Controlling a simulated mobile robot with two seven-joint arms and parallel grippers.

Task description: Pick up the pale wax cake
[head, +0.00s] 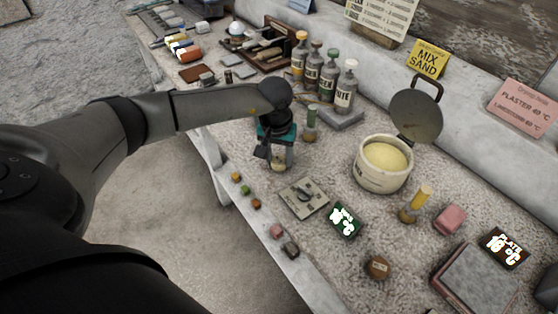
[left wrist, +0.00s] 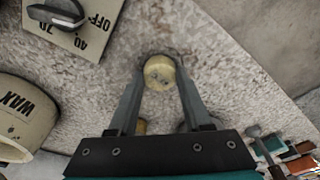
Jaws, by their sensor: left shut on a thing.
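The pale wax cake (left wrist: 159,72) is a small round yellowish piece with a few dark specks. In the left wrist view it sits between the fingertips of my left gripper (left wrist: 159,84), which is shut on it. In the head view the left gripper (head: 278,160) points down over the worktop, and the cake (head: 278,167) shows low between its fingers. I cannot tell whether the cake touches the worktop. My right gripper is not in view.
A wax pot (head: 378,177) with yellow contents stands to the right, near a dial plate (head: 303,198) and green display (head: 344,220). Several small coloured blocks (head: 245,190) line the front edge. Several bottles (head: 345,92) stand behind. A brown piece (head: 377,267) lies nearer.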

